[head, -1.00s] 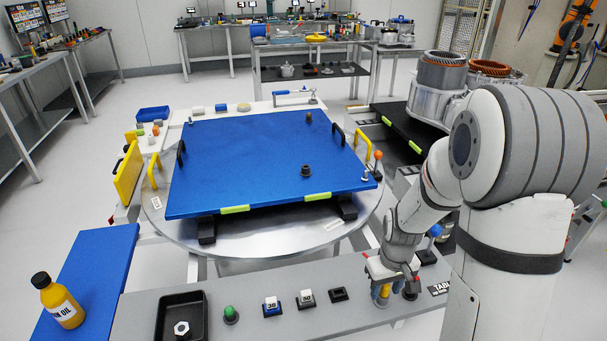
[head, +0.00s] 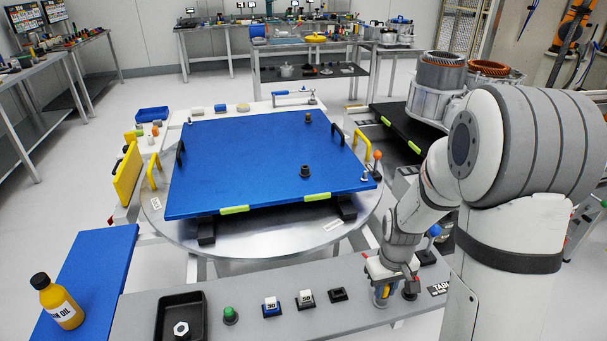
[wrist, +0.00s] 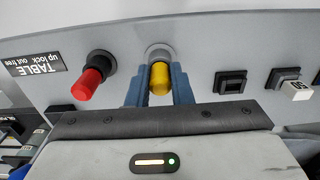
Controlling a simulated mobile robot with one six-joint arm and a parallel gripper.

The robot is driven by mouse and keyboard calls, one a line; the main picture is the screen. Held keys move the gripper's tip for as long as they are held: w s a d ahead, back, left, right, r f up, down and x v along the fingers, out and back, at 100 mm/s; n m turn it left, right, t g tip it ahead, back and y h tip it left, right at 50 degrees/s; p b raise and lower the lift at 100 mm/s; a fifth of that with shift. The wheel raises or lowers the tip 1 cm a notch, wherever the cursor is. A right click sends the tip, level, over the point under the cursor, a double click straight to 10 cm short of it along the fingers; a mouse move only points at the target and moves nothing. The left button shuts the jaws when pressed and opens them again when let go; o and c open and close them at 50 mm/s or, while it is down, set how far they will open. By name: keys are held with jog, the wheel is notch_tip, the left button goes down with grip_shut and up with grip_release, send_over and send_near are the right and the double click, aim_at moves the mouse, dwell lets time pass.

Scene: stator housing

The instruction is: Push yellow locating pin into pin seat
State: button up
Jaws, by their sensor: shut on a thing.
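The yellow locating pin (wrist: 160,79) stands between the two blue-grey fingers of my gripper (wrist: 159,88) in the wrist view. The gripper is shut on it. The pin's far end points at a round grey pin seat (wrist: 158,50) in the grey panel; how deep it sits in the seat is hidden. In the head view, my gripper (head: 384,293) is low at the right part of the front panel, with a bit of the yellow pin (head: 382,291) showing between its fingers.
A red-capped knob (wrist: 88,83) stands left of the gripper in the wrist view, beside the TABLE label (wrist: 34,65). Black square sockets and a white "50" button (wrist: 295,90) are to the right. The blue plate (head: 260,165) on the round table lies beyond the panel.

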jog(key=shift+w+r, duration=0.15)
jog(key=shift+r, duration=0.05)
grip_shut()
jog(key=shift+r, duration=0.2)
jog(key=shift+r+p, duration=1.35)
jog(key=shift+r, duration=0.15)
notch_tip(320, 180, up, 6)
jog(key=p, duration=0.4)
jog(key=shift+r+p, duration=0.2)
jog(key=shift+p, duration=0.1)
jog(key=shift+f, duration=0.15)
